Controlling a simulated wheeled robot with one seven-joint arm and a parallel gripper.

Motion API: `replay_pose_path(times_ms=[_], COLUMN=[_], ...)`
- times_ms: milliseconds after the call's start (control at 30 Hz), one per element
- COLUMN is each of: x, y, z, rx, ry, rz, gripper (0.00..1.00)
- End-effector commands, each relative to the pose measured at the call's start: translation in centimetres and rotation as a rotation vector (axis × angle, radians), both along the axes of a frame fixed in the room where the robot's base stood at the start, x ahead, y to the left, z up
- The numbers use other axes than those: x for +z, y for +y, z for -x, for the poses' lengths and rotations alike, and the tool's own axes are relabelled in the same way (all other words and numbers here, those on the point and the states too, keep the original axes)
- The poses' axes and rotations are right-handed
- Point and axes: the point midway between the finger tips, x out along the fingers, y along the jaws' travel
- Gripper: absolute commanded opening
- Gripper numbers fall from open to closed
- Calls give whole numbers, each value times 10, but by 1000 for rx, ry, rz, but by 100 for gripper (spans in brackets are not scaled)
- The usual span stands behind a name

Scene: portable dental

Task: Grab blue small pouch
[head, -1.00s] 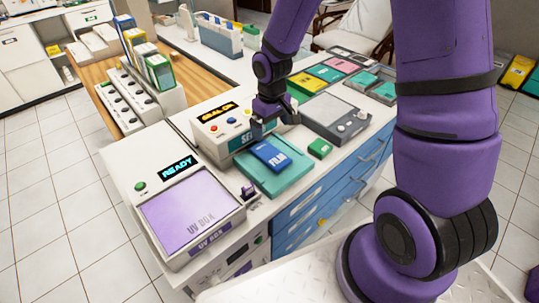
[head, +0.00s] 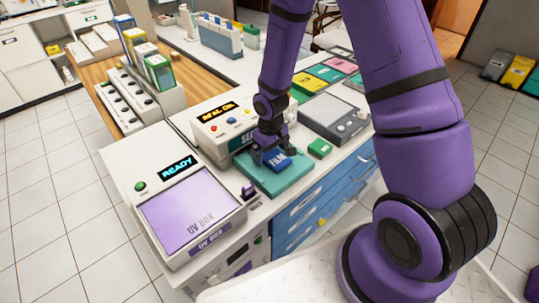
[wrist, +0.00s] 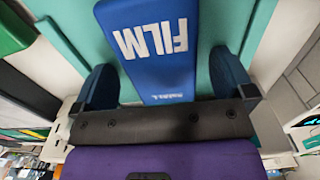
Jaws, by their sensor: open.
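The blue small pouch, marked FILM (head: 281,163), lies on a teal tray (head: 252,178) on the counter. My gripper (head: 272,155) is down at the pouch and partly hides it in the head view. In the wrist view the pouch (wrist: 150,50) fills the middle, and my open gripper (wrist: 160,85) has one finger on each side of it. A narrow gap shows between the pouch and each finger. Whether the fingertips touch the tray cannot be told.
A purple-topped UV box (head: 190,212) stands at the front left, and a sealer machine (head: 225,125) stands behind the tray. A small green block (head: 320,148) lies to the right of the tray. A grey device (head: 335,115) sits further back right.

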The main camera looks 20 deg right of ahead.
Motion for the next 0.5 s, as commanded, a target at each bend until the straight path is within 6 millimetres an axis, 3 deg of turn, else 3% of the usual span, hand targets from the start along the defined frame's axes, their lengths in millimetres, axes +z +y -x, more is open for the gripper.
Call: replay_pose_path(times_ms=[300, 500], x=[-4, -3], y=[0, 0], z=[0, 0], rx=[0, 0], ry=[-1, -1], rz=[0, 0], gripper=[98, 52])
